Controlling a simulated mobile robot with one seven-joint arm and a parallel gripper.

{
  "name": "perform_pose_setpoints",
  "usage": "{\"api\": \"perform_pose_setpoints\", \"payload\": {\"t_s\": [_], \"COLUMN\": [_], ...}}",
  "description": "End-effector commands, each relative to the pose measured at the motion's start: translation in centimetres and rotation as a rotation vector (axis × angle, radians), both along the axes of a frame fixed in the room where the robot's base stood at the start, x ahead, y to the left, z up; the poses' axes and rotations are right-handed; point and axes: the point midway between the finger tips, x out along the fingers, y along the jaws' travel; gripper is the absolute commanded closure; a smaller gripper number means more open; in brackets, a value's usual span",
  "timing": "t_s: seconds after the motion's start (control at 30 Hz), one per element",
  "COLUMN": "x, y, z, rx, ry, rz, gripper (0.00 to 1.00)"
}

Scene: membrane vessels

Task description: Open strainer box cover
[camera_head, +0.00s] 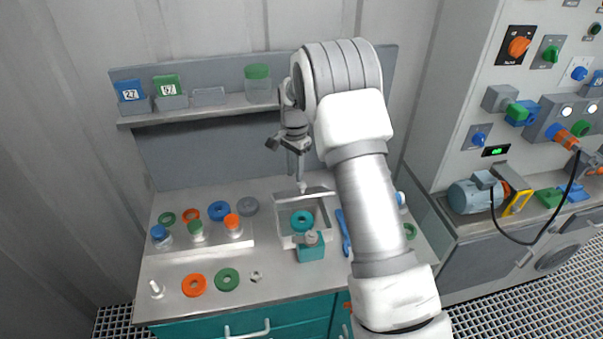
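A pale, open-topped square frame or box (279,218) stands on the bench below my arm, with a teal ring (302,220) inside it. A teal block (311,253) with a round metal fitting on top sits at its front edge. I cannot tell which of these is the strainer box, and I make out no separate cover. My gripper (289,146) hangs above the back of the frame, apart from it. A thin pale rod (301,184) shows just below my gripper; whether it is held is unclear. The fingers are too small to read.
The bench (175,265) holds capped bottles (195,231), coloured rings (194,285), a nut (256,276) and a blue tool (344,232). A shelf (225,109) with numbered boxes and a green-lidded jar (257,85) runs behind. A pump (470,196) stands right.

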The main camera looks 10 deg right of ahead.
Motion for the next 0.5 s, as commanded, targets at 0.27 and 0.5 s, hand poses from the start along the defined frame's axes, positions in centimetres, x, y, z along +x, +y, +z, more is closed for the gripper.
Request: {"api": "perform_pose_setpoints", "payload": {"t_s": [0.27, 0.5], "x": [-0.06, -0.07], "y": [-0.57, -0.68], "z": [0.23, 0.29], "rx": [-0.006, -0.007], "ry": [0.001, 0.001], "rz": [-0.006, -0.007], "gripper": [0.36, 0.36]}}
